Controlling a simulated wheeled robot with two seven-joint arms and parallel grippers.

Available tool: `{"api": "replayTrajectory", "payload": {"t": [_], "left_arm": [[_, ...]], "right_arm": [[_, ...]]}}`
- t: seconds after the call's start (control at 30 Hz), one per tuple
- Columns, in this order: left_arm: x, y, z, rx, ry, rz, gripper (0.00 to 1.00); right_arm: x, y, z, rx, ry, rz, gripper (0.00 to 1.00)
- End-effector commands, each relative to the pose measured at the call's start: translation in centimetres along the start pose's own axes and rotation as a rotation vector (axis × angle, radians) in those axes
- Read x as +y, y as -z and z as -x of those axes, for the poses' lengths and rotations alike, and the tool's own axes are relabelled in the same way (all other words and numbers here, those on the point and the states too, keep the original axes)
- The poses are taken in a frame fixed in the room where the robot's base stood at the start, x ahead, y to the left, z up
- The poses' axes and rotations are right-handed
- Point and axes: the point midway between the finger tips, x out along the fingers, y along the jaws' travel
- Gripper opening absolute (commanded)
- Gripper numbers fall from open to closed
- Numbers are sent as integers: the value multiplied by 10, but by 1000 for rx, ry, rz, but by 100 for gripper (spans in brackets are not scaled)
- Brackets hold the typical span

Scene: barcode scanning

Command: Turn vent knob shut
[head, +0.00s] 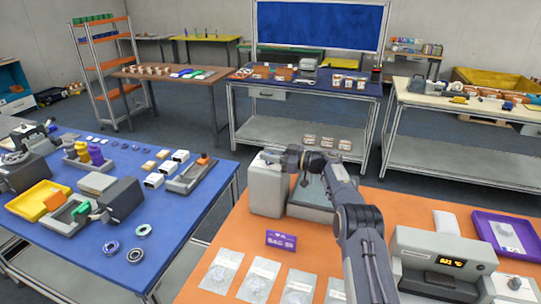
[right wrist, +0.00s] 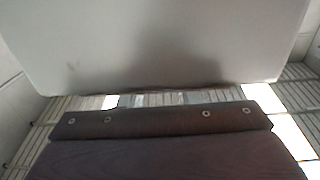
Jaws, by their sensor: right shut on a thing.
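A pale grey box-shaped unit (head: 266,187) stands upright at the back left of the orange table. My right gripper (head: 283,157) is at the top of this unit, with its arm reaching in from the lower right. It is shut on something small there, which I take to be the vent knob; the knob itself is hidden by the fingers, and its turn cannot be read. In the right wrist view a smooth light grey surface (right wrist: 150,45) fills the top, close to the camera. My left gripper is not in view.
A low grey tray-like part (head: 308,197) adjoins the unit. A purple sign (head: 281,240) and several clear packets (head: 260,278) lie in front. A grey device with a lit display (head: 444,262) and a purple tray (head: 507,238) are at right. A blue table (head: 190,222) stands left across a gap.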

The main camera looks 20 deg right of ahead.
Motion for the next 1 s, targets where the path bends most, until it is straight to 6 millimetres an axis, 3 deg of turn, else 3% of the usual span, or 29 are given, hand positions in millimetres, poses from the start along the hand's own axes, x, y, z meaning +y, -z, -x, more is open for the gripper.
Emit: {"api": "replayTrajectory", "payload": {"t": [0.77, 0.8, 0.93, 1.0], "left_arm": [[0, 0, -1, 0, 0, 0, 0], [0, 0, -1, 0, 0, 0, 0], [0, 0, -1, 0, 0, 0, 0], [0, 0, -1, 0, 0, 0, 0]], "right_arm": [[-1, -2, -1, -2, 39, -2, 7], [-1, -2, -1, -2, 39, -2, 35], [-1, -1, -1, -1, 38, -1, 51], [-1, -1, -1, -1, 37, -1, 51]]}}
